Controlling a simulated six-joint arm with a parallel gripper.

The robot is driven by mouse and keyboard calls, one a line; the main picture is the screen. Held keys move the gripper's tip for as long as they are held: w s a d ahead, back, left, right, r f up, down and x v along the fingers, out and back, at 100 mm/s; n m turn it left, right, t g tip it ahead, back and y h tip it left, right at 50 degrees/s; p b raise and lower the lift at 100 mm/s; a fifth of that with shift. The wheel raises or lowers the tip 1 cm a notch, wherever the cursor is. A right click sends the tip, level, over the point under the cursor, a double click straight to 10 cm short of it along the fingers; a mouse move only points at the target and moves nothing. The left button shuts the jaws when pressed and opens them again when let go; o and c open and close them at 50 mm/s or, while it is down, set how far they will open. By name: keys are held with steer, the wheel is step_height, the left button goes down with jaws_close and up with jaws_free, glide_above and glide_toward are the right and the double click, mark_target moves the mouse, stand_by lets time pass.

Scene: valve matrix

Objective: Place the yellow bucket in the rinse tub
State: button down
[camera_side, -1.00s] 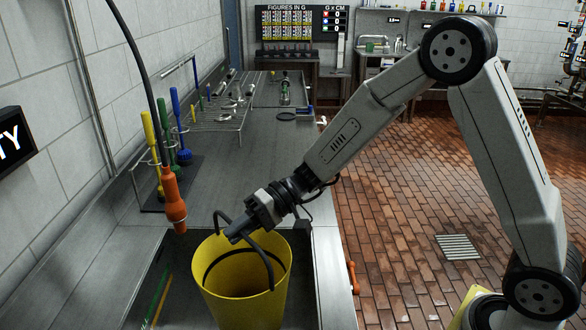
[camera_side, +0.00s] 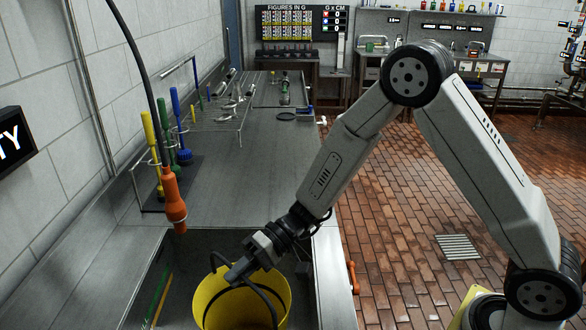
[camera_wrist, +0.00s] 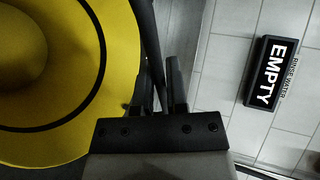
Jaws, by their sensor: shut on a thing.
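The yellow bucket (camera_side: 212,305) hangs upright by its dark handle (camera_side: 262,298) in the side view, low within the opening of the rinse tub (camera_side: 318,280). My gripper (camera_side: 236,274) is above the bucket's mouth, shut on the handle. In the wrist view the bucket (camera_wrist: 122,60) fills the left side, and my gripper's fingers (camera_wrist: 160,90) close around the dark handle beside it. The bucket's base is below the picture edge, so I cannot tell whether it touches the tub floor.
An orange spray nozzle (camera_side: 174,200) hangs at the tub's back left. Coloured brushes (camera_side: 178,140) stand in a rack behind it. A green stick (camera_side: 158,300) leans in the tub's left side. A sign reading EMPTY, RINSE WATER (camera_wrist: 270,74) is on the wall.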

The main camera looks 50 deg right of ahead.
steer(key=shift+f, duration=0.65)
steer(key=shift+f, duration=2.1)
steer(key=c, duration=0.7)
jaws_free()
steer(key=shift+o, duration=0.2)
steer(key=v, duration=1.2)
